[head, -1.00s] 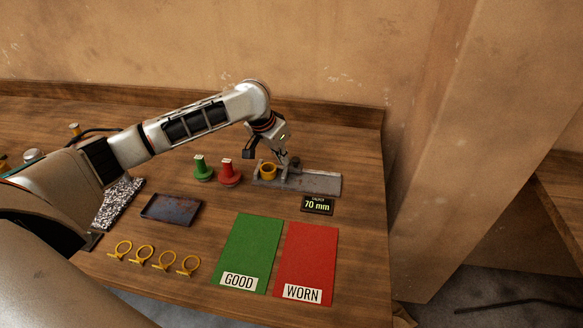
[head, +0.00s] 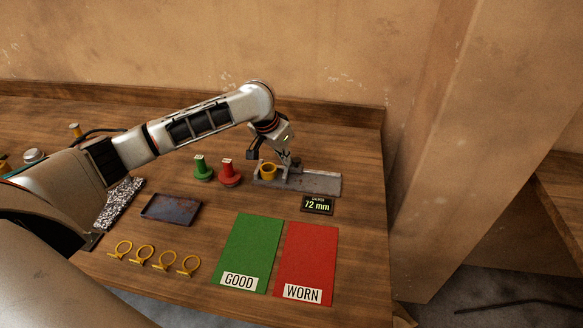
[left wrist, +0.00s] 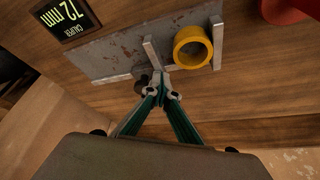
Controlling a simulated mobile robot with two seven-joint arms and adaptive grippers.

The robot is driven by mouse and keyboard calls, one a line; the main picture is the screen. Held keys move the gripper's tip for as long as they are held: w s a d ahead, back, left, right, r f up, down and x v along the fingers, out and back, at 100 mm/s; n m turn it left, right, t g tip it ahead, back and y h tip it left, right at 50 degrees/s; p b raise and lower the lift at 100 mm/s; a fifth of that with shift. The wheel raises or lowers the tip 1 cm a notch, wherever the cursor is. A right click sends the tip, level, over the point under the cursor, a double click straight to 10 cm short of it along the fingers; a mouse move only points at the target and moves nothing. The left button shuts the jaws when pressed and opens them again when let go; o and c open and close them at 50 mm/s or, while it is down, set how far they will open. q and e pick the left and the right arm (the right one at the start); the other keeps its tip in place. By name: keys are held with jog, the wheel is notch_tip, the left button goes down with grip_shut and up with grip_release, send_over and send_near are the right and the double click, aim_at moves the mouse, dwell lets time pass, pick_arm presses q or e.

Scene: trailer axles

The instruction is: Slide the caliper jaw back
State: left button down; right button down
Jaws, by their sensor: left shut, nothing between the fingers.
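The caliper (head: 318,183) is a grey metal bar lying on the bench at the back right; it also shows in the left wrist view (left wrist: 112,55). A yellow ring (head: 268,171) sits on it between the fixed jaw at one end and the sliding jaw (left wrist: 152,52). In the left wrist view the ring (left wrist: 192,47) appears slightly apart from the sliding jaw. The caliper display (head: 317,204) reads 72 mm. My left gripper (left wrist: 161,90) is shut and empty, its fingertips right by the sliding jaw; contact is hard to tell. My right gripper is not in view.
A red stamp (head: 229,173) and a green stamp (head: 203,168) stand left of the caliper. A green GOOD mat (head: 249,250) and a red WORN mat (head: 306,255) lie in front. A dark tray (head: 171,209) and several yellow rings (head: 143,255) lie to the left.

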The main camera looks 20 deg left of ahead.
aim_at(298, 161)
pick_arm(q)
jog(key=shift+d, duration=0.3)
jog(key=shift+w+d, duration=0.15)
jog(key=shift+d, duration=0.25)
jog(key=shift+w+d, duration=0.15)
jog(key=shift+d, duration=1)
jog(key=shift+a+f, duration=0.1)
jog(key=shift+a, duration=0.35)
jog(key=shift+a+r, duration=0.1)
jog(key=shift+r, duration=0.35)
jog(key=shift+a+r, duration=0.15)
jog(key=shift+r, duration=3)
